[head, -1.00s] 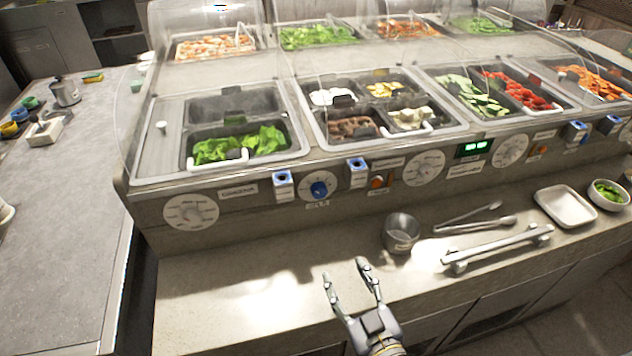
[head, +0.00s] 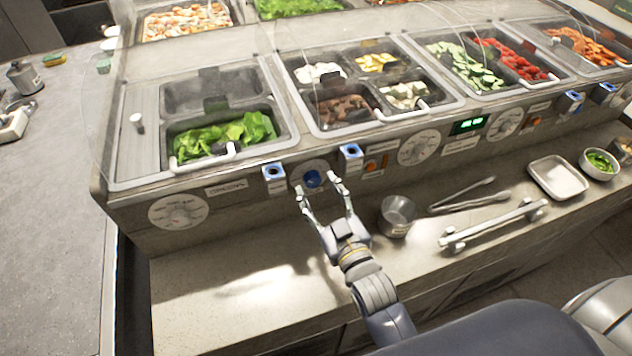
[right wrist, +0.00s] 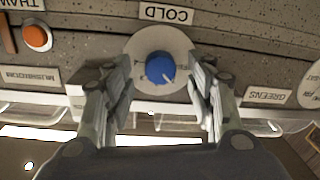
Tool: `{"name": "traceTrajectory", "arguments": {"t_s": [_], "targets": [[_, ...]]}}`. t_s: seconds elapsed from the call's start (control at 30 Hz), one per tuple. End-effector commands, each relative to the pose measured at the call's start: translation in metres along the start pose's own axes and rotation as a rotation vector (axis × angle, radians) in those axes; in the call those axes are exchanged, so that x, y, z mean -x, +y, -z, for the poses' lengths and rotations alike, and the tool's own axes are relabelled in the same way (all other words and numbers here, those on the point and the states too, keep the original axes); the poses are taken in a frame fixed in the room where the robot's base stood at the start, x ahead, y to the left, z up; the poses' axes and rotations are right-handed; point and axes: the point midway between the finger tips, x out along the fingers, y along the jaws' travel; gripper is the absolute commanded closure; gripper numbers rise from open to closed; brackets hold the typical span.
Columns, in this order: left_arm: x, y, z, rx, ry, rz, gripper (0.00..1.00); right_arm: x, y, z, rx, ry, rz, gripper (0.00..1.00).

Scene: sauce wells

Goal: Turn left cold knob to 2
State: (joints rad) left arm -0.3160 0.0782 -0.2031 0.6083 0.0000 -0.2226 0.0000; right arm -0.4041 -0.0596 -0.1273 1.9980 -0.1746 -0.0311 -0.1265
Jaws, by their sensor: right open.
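The blue cold knob (head: 312,179) sits on a round pale dial on the counter's front panel. In the right wrist view the blue knob (right wrist: 160,68) shows under a COLD label (right wrist: 166,13), upside down there, with a white mark at its lower right edge. My right gripper (head: 321,190) is open and empty, its fingertips just in front of the dial. In the right wrist view the fingers (right wrist: 160,80) stand on either side of the knob, apart from it. My left gripper is not in view.
Blue-topped fixtures (head: 274,172) and (head: 351,153) flank the dial. A white dial (head: 178,212) is at the left and an orange switch (right wrist: 37,37) is nearby. A metal cup (head: 397,215), tongs (head: 470,200) and a tray (head: 557,178) rest on the ledge, whose left part is clear.

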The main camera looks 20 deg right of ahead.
Motion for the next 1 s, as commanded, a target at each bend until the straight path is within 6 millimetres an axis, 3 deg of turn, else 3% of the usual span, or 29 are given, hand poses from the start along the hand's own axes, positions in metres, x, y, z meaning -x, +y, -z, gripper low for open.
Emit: {"name": "traceTrajectory", "arguments": {"t_s": [0.27, 0.53, 0.73, 1.0], "targets": [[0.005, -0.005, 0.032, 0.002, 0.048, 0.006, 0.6, -0.022, 0.0, 0.0, -0.001, 0.0, 0.0, 0.49], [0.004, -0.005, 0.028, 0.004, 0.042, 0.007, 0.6, -0.023, 0.0, -0.001, 0.0, -0.001, 0.0, 0.49], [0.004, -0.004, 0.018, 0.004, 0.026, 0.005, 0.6, -0.023, 0.0, -0.001, 0.0, -0.001, 0.0, 0.94], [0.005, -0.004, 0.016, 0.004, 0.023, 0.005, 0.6, -0.023, 0.0, 0.0, -0.01, 0.0, 0.0, 0.94]]}}
